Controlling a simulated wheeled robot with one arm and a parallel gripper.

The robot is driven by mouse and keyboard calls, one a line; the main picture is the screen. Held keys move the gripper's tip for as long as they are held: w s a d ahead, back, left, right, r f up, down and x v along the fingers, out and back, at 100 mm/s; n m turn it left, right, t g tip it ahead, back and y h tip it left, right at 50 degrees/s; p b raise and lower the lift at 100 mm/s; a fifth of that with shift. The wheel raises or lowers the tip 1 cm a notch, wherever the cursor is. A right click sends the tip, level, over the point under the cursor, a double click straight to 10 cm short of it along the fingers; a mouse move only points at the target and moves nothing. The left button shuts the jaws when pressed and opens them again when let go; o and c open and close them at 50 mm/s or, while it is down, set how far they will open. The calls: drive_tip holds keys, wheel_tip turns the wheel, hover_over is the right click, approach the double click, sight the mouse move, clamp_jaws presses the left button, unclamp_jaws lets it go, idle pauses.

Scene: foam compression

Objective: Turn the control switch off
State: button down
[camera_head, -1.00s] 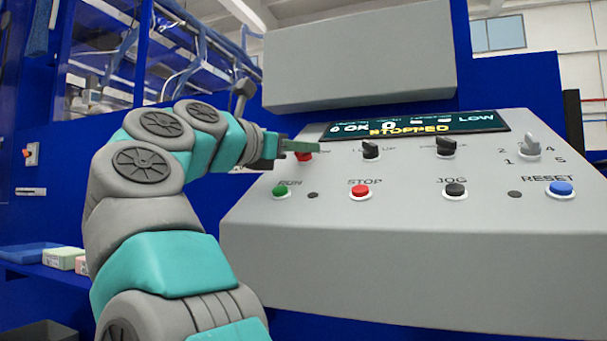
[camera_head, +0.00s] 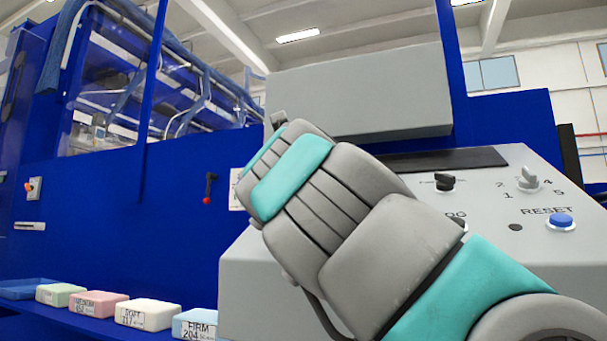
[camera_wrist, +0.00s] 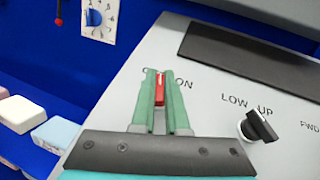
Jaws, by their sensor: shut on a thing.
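The red control switch (camera_wrist: 160,90) shows in the wrist view between the two green fingers of my gripper (camera_wrist: 161,74). The fingers are shut on it from both sides. Its white mark points toward the top of the picture. The word ON is readable to its right; the label to its left is partly covered by a finger. In the head view my arm hides the switch and my gripper. The panel's display (camera_head: 450,159) is dark, with no text showing, also in the wrist view (camera_wrist: 250,62).
A black LOW/UP knob (camera_wrist: 258,127) stands right of my gripper. Another black knob (camera_head: 445,182), a grey selector (camera_head: 528,179) and a blue RESET button (camera_head: 561,221) are farther right. Labelled foam blocks (camera_head: 147,313) lie on a blue shelf at lower left.

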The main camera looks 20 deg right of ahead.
drive_tip(key=n+y+p, duration=0.1)
drive_tip(key=p, duration=0.1)
drive_tip(key=n+y+p, duration=0.2)
drive_tip(key=p, duration=0.1)
drive_tip(key=shift+r+t, duration=0.3)
drive_tip(key=shift+r, duration=0.1)
drive_tip(key=n+y+p, duration=0.2)
drive_tip(key=p, duration=0.1)
drive_tip(key=shift+f+n+y, duration=0.15)
drive_tip(key=shift+n+y, duration=0.15)
drive_tip(key=shift+y, duration=0.1)
drive_tip(key=shift+f+n+y+p, duration=0.2)
drive_tip(key=shift+n+y+p, duration=0.1)
drive_tip(key=shift+p, duration=0.4)
drive_tip(key=c, duration=0.9)
unclamp_jaws()
drive_tip(key=shift+s, duration=3.9)
